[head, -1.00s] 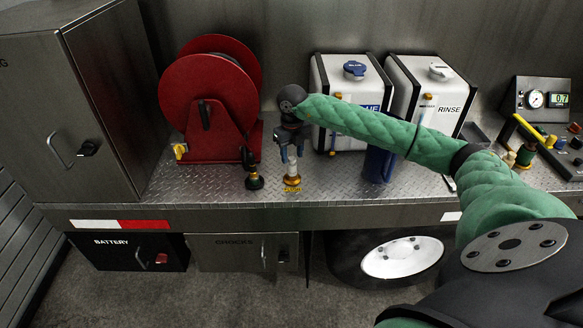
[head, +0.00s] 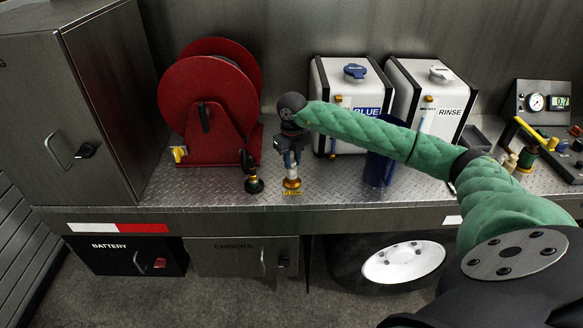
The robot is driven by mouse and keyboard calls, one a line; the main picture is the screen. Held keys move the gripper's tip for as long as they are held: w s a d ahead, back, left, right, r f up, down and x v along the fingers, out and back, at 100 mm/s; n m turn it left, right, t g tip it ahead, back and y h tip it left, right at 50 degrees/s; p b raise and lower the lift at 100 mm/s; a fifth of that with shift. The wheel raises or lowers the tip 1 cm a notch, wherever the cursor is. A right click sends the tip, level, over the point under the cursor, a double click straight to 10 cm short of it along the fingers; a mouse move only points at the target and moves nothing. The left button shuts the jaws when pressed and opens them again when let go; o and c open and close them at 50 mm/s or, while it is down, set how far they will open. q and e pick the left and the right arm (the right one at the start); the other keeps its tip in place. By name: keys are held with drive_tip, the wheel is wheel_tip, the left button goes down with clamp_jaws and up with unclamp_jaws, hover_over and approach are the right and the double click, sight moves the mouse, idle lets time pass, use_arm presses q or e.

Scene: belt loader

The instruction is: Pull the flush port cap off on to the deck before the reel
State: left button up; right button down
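The flush port (head: 292,183) is a short brass fitting standing upright on the metal deck (head: 215,186), in front of and right of the red hose reel (head: 200,95). A small label lies at its foot. My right gripper (head: 291,164) points straight down over the port, its fingers at the port's upper part. The cap is largely hidden between the fingers, and I cannot tell whether they press on it. My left gripper is out of view.
A dark hose nozzle with a brass collar (head: 253,183) stands close left of the port. A blue jug (head: 379,167) and the BLUE (head: 330,80) and RINSE (head: 430,100) tanks stand to the right. Clear deck lies in front of the reel.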

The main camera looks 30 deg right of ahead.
sight(292, 161)
drive_tip(key=shift+r, duration=0.7)
idle(1.1)
drive_tip(key=shift+r+p, duration=0.4)
drive_tip(key=shift+r, duration=0.95)
